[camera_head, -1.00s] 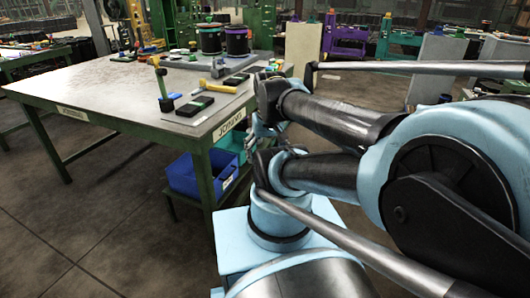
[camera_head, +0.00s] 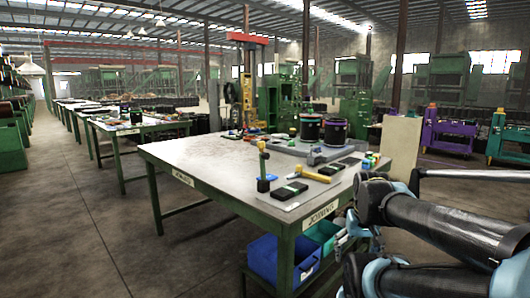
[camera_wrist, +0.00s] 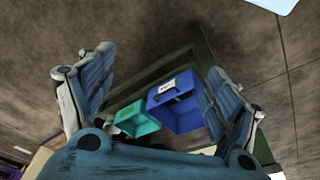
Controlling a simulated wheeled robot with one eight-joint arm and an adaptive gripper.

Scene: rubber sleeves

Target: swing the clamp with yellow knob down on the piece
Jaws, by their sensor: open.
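A small upright post (camera_head: 263,165) with a yellow-green top and a dark base stands near the front edge of the work table (camera_head: 205,155). It may be the clamp, but its knob and any piece under it are too small to make out. My gripper (camera_wrist: 160,68) is open and empty in the wrist view, its two ribbed fingers wide apart. It points at the floor and the bins under a table, away from the tabletop things. In the head view my arm is at the lower right, beside the table's right end.
Two dark drums (camera_head: 322,130) stand at the back. A blue bin (camera_head: 268,262) and a teal bin (camera_head: 325,235) sit below the tabletop. Floor left of the table is clear.

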